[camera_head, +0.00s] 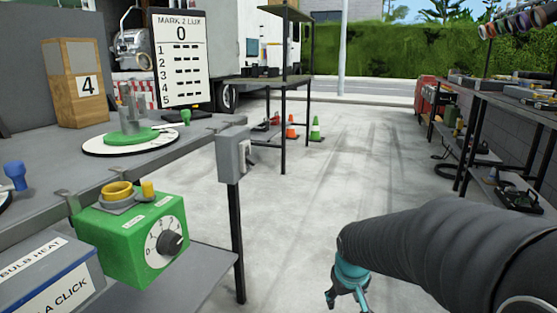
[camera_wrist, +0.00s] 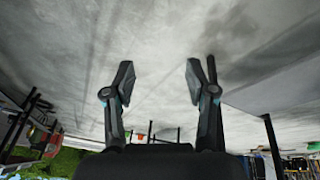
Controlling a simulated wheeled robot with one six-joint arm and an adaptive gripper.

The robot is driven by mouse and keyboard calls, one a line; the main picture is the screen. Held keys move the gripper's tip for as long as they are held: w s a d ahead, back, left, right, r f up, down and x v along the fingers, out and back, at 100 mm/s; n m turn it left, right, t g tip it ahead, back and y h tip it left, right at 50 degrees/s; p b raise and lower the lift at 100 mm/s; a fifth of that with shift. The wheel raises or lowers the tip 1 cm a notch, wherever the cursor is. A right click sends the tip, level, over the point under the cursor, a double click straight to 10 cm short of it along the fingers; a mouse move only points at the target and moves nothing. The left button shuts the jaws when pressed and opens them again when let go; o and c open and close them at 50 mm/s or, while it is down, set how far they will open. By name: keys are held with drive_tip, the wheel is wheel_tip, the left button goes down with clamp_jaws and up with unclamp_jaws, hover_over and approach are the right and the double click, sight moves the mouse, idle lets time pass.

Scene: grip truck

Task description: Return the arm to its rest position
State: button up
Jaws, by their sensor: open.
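My arm, in a dark ribbed sleeve, reaches in from the right edge of the head view. My gripper (camera_head: 347,300), with teal parts, hangs at its end over the concrete floor, right of the workbench and apart from it. In the wrist view my gripper (camera_wrist: 158,85) shows two dark fingers spread wide with nothing between them. The floor (camera_wrist: 160,35) fills most of the wrist view beyond the fingertips.
A green box with a dial (camera_head: 135,235) sits at the near edge of the left workbench (camera_head: 75,160). Shelves (camera_head: 510,100) line the right wall. Orange and green cones (camera_head: 315,128) stand farther back. The middle floor (camera_head: 340,170) is clear.

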drive_tip(key=s+r+m+t+p, duration=0.1)
drive_tip(key=s+r+p, duration=0.1)
drive_tip(key=s+r, duration=0.6)
drive_tip(key=s+r+m+p, duration=0.1)
drive_tip(key=s+r+p, duration=0.2)
drive_tip(key=s+r, duration=0.4)
drive_tip(key=s, duration=0.5)
drive_tip(key=shift+s+d+r+t+y, duration=0.2)
drive_tip(key=shift+r+t+y, duration=0.1)
drive_tip(key=shift+r+t, duration=0.1)
